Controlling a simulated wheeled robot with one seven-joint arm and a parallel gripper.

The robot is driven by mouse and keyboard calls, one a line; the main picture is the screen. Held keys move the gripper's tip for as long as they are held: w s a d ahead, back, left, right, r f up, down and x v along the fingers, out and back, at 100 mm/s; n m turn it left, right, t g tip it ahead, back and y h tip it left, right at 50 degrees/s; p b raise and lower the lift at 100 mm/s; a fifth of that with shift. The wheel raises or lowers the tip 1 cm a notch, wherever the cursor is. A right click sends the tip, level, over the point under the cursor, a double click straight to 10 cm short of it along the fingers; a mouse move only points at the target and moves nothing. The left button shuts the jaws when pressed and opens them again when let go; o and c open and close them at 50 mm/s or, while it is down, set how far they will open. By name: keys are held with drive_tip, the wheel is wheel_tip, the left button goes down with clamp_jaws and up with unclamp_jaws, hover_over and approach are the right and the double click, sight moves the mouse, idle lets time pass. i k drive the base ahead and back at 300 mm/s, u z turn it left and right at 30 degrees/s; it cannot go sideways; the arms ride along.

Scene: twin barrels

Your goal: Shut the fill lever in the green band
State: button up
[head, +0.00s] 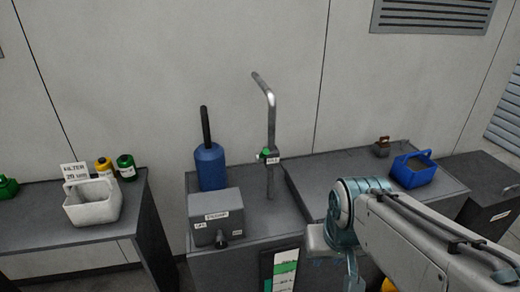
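The fill lever (265,153) is a small green-handled valve with a label reading FILL. It sits partway up a bent grey metal pipe (271,120) that rises from the middle bench. Its exact angle is too small to tell. My arm (385,225) comes in from the lower right and bends down in front of the bench, right of the gauge. My gripper's fingers are not visible.
A grey box (215,217) with a front knob and a blue cylinder (210,167) with a black handle stand left of the pipe. A white basket (92,202) is on the left bench, a blue basket (413,170) on the right. A gap separates the left and middle benches.

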sight(262, 155)
drive_tip(key=z, duration=0.7)
drive_tip(key=k, duration=0.9)
drive_tip(key=u, duration=0.6)
